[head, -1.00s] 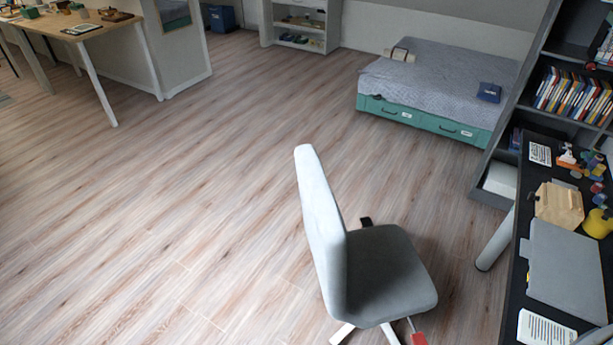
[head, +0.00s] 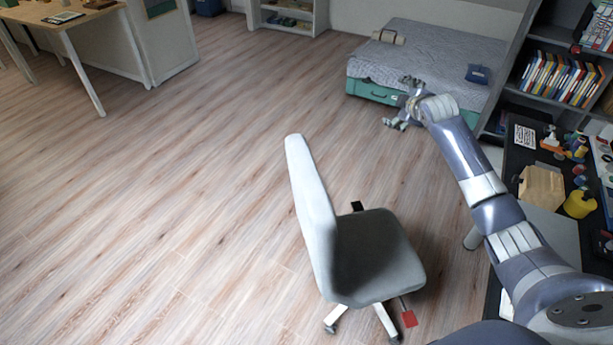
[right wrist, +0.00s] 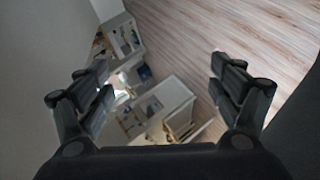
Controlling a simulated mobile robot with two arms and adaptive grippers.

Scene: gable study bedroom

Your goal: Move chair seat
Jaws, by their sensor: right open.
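The chair seat (head: 372,258) is a grey padded cushion on a white wheeled base, upright on the floor. Its tall light grey backrest (head: 312,215) is on the left side of the seat. A red tab (head: 409,319) shows under the front right of the seat. My right gripper (head: 398,122) is open and empty, in the air beyond the chair and in front of the bed in the head view. Its two spread fingers show in the right wrist view (right wrist: 165,88) with nothing between them. My left gripper is not in view.
A bed (head: 425,55) with a teal base and a bookshelf (head: 560,45) are behind. A wooden table (head: 60,24) is at the far left. Floor left of the chair is clear.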

